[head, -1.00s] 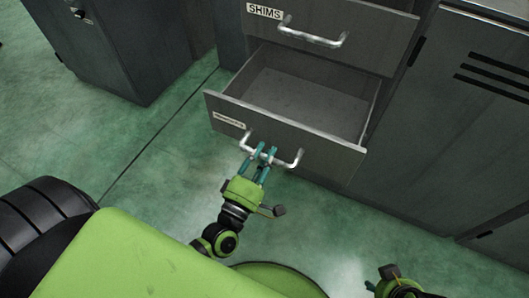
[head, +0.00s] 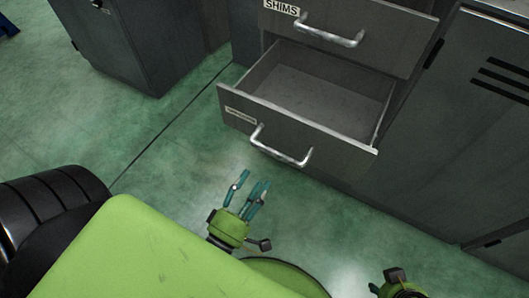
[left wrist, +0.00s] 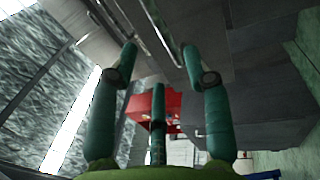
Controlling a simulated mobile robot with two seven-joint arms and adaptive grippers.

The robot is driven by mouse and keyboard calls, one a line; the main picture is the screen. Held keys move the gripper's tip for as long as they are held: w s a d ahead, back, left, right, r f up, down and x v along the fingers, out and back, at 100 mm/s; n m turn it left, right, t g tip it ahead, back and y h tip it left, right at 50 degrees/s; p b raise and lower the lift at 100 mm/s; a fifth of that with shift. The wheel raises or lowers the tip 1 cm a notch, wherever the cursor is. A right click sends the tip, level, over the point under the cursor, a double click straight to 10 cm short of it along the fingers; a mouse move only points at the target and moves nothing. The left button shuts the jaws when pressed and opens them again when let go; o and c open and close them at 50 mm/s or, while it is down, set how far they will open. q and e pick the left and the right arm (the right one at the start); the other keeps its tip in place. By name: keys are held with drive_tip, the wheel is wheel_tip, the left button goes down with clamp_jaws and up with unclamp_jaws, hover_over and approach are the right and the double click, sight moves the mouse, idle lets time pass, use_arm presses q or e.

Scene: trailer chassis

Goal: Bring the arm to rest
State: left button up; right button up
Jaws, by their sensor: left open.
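My left gripper (head: 246,191) is open and empty in the head view, its teal fingers spread. It is below and apart from the handle (head: 281,144) of an open, empty-looking drawer (head: 300,131). In the left wrist view the open fingers (left wrist: 158,68) show with nothing between them. Part of my right arm (head: 400,285) shows at the bottom edge of the head view; its fingers are out of view.
A shut drawer (head: 345,30) labelled SHIMS is above the open one. A grey cabinet (head: 460,140) stands at the right and another (head: 135,50) at the back left. Green floor (head: 150,145) is clear at left. A red object (left wrist: 150,108) shows in the left wrist view.

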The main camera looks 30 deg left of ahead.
use_arm(q)
drive_tip(key=shift+s+f, duration=0.2)
drive_tip(key=shift+s, duration=0.9)
